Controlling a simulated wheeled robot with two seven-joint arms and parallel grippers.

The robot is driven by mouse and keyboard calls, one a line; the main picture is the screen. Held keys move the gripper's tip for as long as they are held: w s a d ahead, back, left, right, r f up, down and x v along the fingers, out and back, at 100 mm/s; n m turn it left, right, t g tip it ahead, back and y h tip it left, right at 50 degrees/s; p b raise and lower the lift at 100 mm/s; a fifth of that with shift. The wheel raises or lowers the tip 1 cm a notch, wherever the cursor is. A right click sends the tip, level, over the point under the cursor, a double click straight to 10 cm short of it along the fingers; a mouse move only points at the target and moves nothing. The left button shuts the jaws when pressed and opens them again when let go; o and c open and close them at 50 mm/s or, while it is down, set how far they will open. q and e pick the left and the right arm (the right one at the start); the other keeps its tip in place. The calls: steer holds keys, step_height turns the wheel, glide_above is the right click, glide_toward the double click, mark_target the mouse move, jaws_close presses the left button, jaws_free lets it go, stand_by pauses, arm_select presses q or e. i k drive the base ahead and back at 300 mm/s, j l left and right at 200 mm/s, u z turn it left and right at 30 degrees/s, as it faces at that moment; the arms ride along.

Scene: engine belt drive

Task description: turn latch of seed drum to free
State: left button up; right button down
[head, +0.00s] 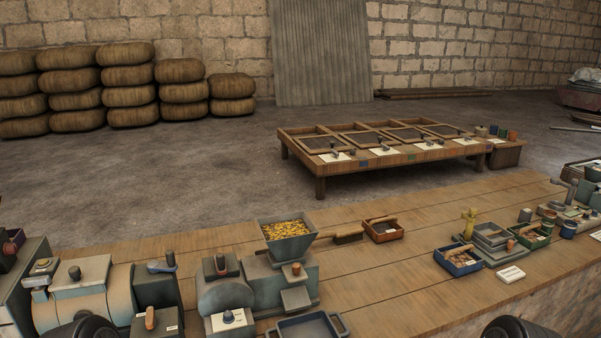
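A grey-green machine with a rounded, drum-like body (122,290) stands at the left end of the wooden bench, seen in the head view. It may be the seed drum, but I cannot tell for sure. A small blue-grey handle (163,264) sits at its top right. A dark box (154,309) with an orange lever (150,318) and a white label stands at its front right. I cannot tell which of these is the latch or how it is set. Dark rounded parts of my own body show at the bottom edge. Neither gripper's fingers show.
A mill with a hopper (287,245) of yellow grain stands right of the drum, with a grey tray (308,325) before it. Small trays and tools crowd the right of the bench (400,270). The bench's middle is mostly clear. A low framed table (380,160) stands behind.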

mark_target(38, 283)
steer(key=u, duration=1.5)
steer(key=i+j, duration=0.15)
steer(key=j, duration=0.25)
steer(key=i+j, duration=0.15)
steer(key=j, duration=0.25)
steer(key=i+j, duration=0.1)
steer(key=j, duration=0.3)
steer(key=i+j, duration=0.15)
steer(key=j, duration=0.25)
steer(key=i+j, duration=0.15)
steer(key=j, duration=0.25)
steer(key=z, duration=1.65)
